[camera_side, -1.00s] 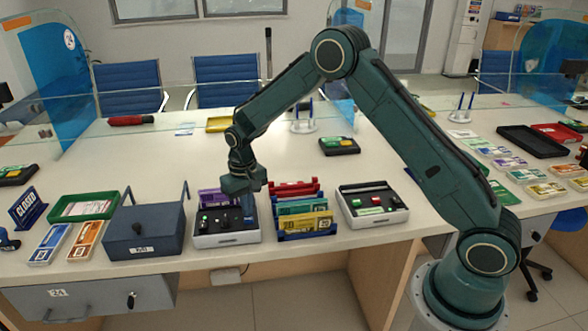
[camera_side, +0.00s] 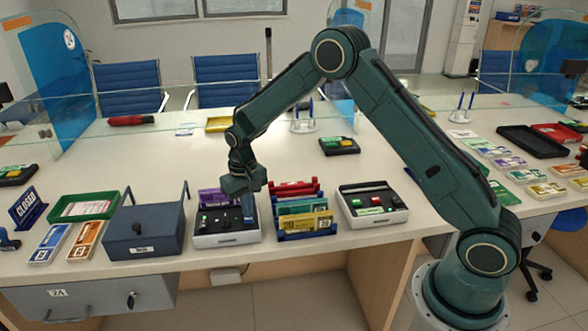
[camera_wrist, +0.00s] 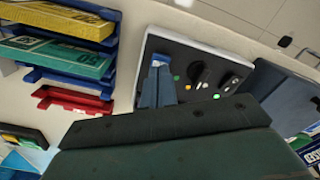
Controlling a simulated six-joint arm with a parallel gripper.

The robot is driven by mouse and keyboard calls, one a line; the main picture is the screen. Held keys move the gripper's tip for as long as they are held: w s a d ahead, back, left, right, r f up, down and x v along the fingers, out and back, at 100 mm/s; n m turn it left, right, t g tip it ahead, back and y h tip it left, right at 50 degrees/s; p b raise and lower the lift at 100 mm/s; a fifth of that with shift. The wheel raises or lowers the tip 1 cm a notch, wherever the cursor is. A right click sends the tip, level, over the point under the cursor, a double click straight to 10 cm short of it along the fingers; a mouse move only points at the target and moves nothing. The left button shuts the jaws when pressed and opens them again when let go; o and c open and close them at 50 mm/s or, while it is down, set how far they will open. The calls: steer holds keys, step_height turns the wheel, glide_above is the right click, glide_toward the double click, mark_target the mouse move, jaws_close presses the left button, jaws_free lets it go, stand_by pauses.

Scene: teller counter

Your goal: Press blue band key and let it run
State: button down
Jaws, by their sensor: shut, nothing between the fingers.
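The machine with the black control panel (camera_side: 213,241) stands on the counter, with a purple-banded bundle (camera_side: 212,197) at its rear. In the wrist view the panel (camera_wrist: 185,58) carries dark knobs and small green and orange lights. My gripper (camera_side: 248,219) is shut and empty, pointing down over the right part of the panel. Its blue-grey fingers show in the wrist view (camera_wrist: 158,66), with their tips at or very close to the panel. The blue band key is not clearly distinguishable; the fingers cover that area. I cannot tell whether it is pressed down.
A rack of banded bundles (camera_side: 308,237) stands close on the right, with another black-topped device (camera_side: 372,206) beyond it. A dark grey box with a raised handle (camera_side: 143,232) stands close on the left. The counter behind has free room.

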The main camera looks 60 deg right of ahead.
mark_target(249, 218)
steer(key=shift+f, duration=1)
stand_by(0.6)
steer(key=shift+r, duration=0.2)
step_height(249, 218, up, 9)
steer(key=shift+f, duration=0.15)
stand_by(1.3)
